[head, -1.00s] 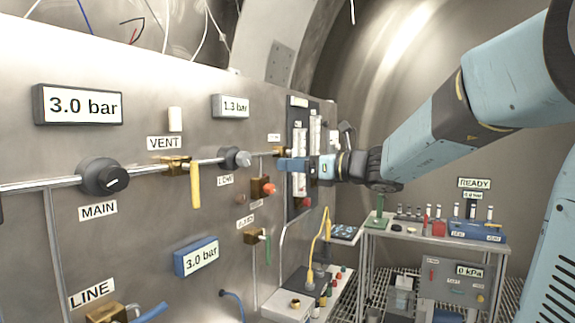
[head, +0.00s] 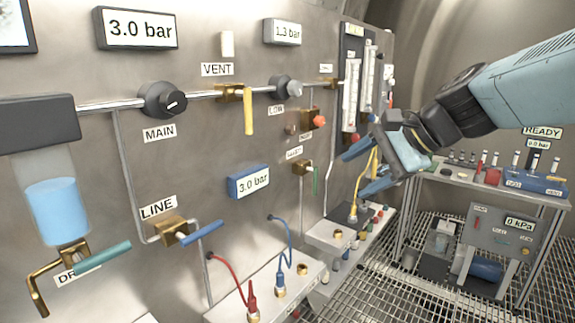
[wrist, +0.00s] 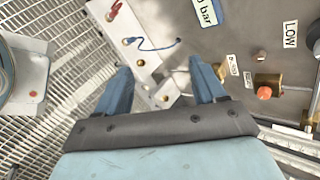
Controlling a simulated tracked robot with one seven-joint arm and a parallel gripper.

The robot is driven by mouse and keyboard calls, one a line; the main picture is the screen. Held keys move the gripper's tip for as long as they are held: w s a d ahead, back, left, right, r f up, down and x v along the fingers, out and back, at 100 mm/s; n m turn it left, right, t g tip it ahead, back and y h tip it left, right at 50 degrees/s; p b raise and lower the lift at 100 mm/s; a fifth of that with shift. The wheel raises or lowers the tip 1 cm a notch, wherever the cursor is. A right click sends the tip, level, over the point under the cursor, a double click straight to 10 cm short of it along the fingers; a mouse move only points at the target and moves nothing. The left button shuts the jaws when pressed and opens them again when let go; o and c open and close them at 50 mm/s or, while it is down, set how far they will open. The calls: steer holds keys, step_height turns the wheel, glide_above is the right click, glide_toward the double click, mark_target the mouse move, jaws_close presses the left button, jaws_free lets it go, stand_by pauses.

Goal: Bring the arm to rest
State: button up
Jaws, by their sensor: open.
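My gripper (head: 372,168) is at the right of the steel panel in the head view, its two blue fingers spread apart with nothing between them. It hangs clear of the panel, in front of the yellow cable and the flow tubes. In the wrist view, my gripper (wrist: 166,82) is open, with the white ledge and the panel's lower part seen beyond the fingers. My arm reaches in from the right edge of the head view.
The panel carries a MAIN knob (head: 163,100), a yellow VENT handle (head: 249,110), a blue LINE handle (head: 202,233) and a red button (head: 319,121). A metal cart (head: 455,180) with vials stands at right. Grating floor (head: 390,290) lies open between them.

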steer(key=s+d+f+n+h, duration=0.6)
steer(key=s+d+n+h, duration=0.2)
steer(key=n, duration=0.3)
steer(key=shift+s+d, duration=0.3)
steer(key=shift+d, duration=0.4)
stand_by(2.1)
